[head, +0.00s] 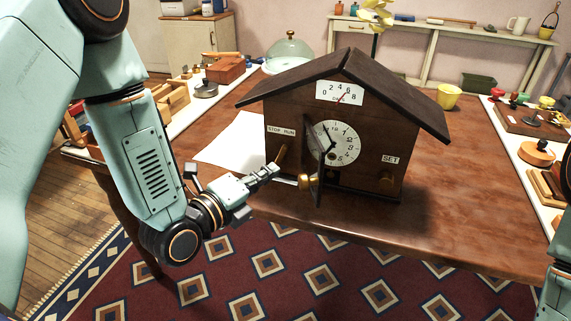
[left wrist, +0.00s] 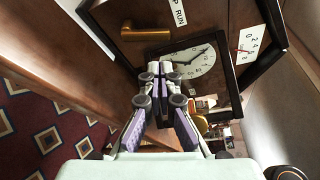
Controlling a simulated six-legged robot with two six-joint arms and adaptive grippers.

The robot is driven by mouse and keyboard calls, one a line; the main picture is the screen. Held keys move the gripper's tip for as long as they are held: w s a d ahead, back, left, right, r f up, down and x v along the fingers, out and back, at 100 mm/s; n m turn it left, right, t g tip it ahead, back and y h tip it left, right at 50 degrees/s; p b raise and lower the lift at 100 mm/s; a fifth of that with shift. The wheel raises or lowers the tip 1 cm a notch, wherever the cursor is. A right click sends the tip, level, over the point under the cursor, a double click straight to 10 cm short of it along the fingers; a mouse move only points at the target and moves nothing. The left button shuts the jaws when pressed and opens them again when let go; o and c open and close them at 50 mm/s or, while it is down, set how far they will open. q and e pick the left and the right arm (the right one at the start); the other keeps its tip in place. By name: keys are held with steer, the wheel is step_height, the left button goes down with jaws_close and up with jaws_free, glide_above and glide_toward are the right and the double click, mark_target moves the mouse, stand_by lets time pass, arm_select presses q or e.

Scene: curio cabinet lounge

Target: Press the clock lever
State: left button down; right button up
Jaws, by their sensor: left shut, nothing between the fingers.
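The clock (head: 285,115) is a dark wooden house shape with a pitched roof, standing on the wooden table. Its brass lever (head: 281,154) sits on the front below the "STOP RUN" label (head: 281,131); in the left wrist view the lever (left wrist: 146,32) lies just beyond the fingertips. The dial (head: 336,143) shows behind a framed door (head: 318,165) that stands swung open, with a brass knob (head: 307,181). My left gripper (head: 273,169) is shut and empty, its tips just below and left of the lever; contact cannot be told. My right gripper is out of view.
The open door juts out just right of my left gripper. A "SET" label (head: 390,159) is on the clock's right side. White paper (head: 232,140) lies left of the clock. A glass dome (head: 289,52) and a yellow pot (head: 448,96) stand behind. The table front right is clear.

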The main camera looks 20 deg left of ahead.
mark_target(282, 151)
arm_select(q)
steer(key=b+x, duration=0.1)
steer(key=x, duration=0.5)
steer(key=shift+a+r+n+h, duration=0.25)
steer(key=shift+a+n+h, duration=0.05)
steer(key=shift+n, duration=0.4)
stand_by(0.4)
steer(key=n, duration=0.1)
steer(key=a+n+t, duration=0.1)
steer(key=n, duration=0.1)
steer(key=shift+a+r+n+t, duration=0.25)
steer(key=shift+a+n+t, duration=0.1)
steer(key=shift+n+t, duration=0.05)
steer(key=shift+w+a+r, duration=0.1)
steer(key=shift+a, duration=0.25)
steer(key=shift+a+p, duration=0.2)
steer(key=shift+p, duration=0.2)
stand_by(0.3)
